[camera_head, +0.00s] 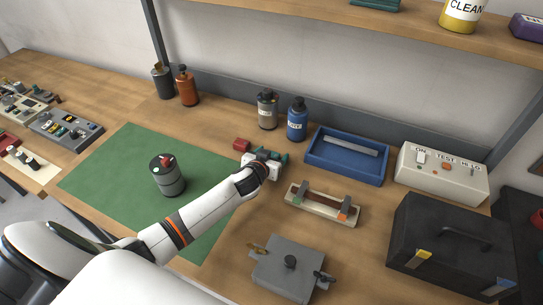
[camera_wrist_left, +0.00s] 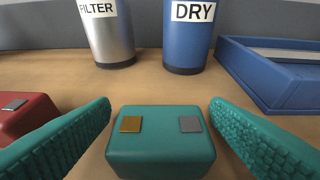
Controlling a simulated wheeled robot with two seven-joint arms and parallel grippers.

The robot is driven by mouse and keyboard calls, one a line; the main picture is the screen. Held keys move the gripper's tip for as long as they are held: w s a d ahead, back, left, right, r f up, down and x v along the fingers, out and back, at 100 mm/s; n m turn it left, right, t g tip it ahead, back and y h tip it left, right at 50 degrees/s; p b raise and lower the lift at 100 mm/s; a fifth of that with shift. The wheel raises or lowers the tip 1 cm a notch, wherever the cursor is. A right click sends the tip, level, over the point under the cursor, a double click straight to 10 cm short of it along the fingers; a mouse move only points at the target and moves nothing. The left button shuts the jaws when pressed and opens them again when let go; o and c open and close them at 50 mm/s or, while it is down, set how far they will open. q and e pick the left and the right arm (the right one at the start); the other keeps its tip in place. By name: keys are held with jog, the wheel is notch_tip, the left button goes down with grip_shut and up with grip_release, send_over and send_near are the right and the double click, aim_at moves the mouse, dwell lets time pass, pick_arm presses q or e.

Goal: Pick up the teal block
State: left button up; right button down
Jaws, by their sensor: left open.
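The teal block (camera_wrist_left: 160,152) lies on the wooden bench, with a gold square and a grey square on its top. In the left wrist view it sits between the two teal, ridged fingers of my left gripper (camera_wrist_left: 160,103), with a gap visible on each side. My left gripper (camera_head: 273,156) is open and low over the bench, beside the green mat's right edge. In the head view the block is hard to tell from the teal fingers. My right gripper is not in view.
A red block (camera_head: 241,145) lies just left of my left gripper. Behind stand the grey FILTER bottle (camera_head: 267,110) and the blue DRY bottle (camera_head: 297,120). A blue tray (camera_head: 318,153) is to the right. A dark canister (camera_head: 167,178) stands on the green mat (camera_head: 115,165).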

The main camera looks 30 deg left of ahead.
pick_arm(q)
jog(key=shift+c, duration=0.2)
jog(key=c, duration=1)
